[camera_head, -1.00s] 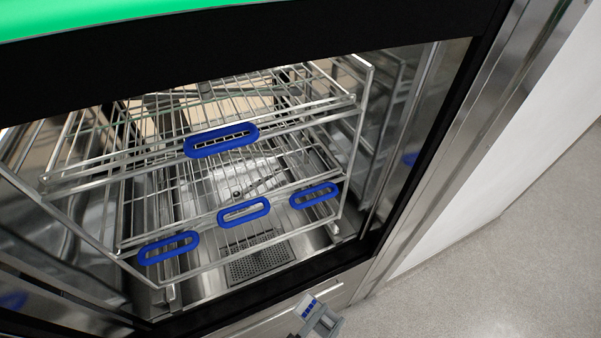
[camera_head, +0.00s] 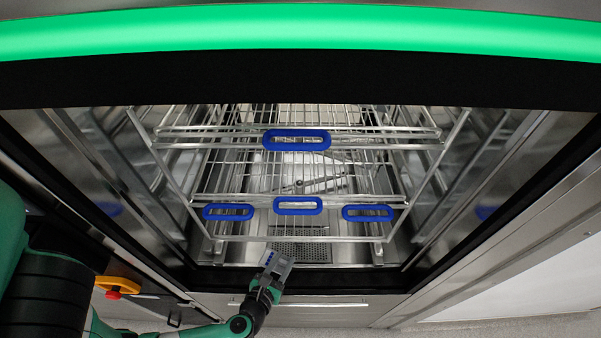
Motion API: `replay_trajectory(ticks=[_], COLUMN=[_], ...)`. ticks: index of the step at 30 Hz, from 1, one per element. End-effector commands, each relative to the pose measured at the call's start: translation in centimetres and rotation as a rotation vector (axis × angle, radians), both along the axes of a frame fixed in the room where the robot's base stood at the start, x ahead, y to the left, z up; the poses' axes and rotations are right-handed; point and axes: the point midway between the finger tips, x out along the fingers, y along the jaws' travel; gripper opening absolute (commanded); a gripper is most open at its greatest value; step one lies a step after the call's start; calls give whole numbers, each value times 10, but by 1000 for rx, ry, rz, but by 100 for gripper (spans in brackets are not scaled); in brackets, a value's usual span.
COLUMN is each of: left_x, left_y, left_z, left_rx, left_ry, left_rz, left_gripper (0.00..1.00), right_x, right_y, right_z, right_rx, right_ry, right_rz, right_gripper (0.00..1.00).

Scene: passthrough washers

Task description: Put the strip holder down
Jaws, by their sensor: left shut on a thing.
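The strip holder (camera_head: 279,267) is a small grey block with blue strips along one side. My left gripper (camera_head: 267,284) is shut on it and holds it up, tilted, in front of the lower opening of the washer. The holder overlaps the washer's front sill in the picture; I cannot tell how far it is from it. My left arm reaches in from the lower left. My right gripper is not in view.
The open washer chamber holds a wire rack with an upper blue handle (camera_head: 297,140) and lower blue handles (camera_head: 298,206). A perforated drain plate (camera_head: 302,252) lies on the chamber floor. An orange-yellow switch (camera_head: 117,287) is on the left. Steel side walls flank the opening.

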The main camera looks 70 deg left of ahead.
Motion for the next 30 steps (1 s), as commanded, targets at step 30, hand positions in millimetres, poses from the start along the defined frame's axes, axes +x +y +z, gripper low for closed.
replay_trajectory(ticks=[30], left_x=[100], left_y=[96], left_z=[0], left_rx=[-1], left_ry=[-2], left_rz=[0], left_gripper=[0], right_x=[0], right_y=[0], right_z=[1], right_rx=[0], right_ry=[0], right_rz=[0], right_gripper=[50])
